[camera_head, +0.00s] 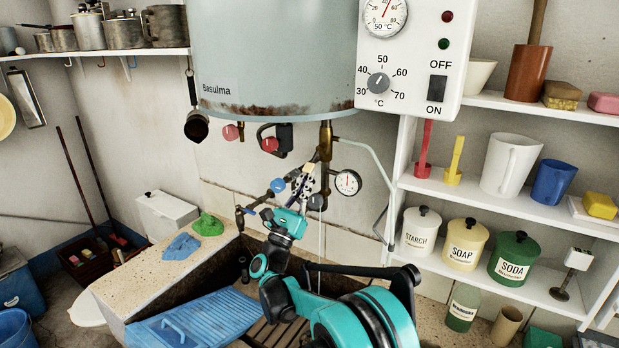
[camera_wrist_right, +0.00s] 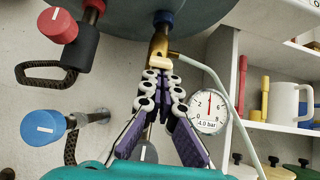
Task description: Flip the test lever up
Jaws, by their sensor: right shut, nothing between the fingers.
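My right gripper (camera_head: 305,178) is raised below the grey boiler (camera_head: 270,60), in front of the pipework. It also shows in the right wrist view (camera_wrist_right: 160,72), its purple and white fingers drawn together at the tips with nothing held. A small cream piece (camera_wrist_right: 158,62) sits right at the tips, in front of the brass fitting (camera_wrist_right: 159,42); I cannot tell whether it is the test lever or part of the fingers, nor whether they touch. A black loop-shaped handle (camera_wrist_right: 52,72) sticks out left beside a red knob (camera_wrist_right: 57,25). My left gripper is out of view.
A round pressure gauge (camera_head: 347,182) is close on the right of the gripper, with a pale curved pipe (camera_head: 378,165) beyond. A blue knob (camera_head: 278,185) is close on the left. The stone trough (camera_head: 120,285) lies below. Shelves with canisters (camera_head: 467,240) stand at the right.

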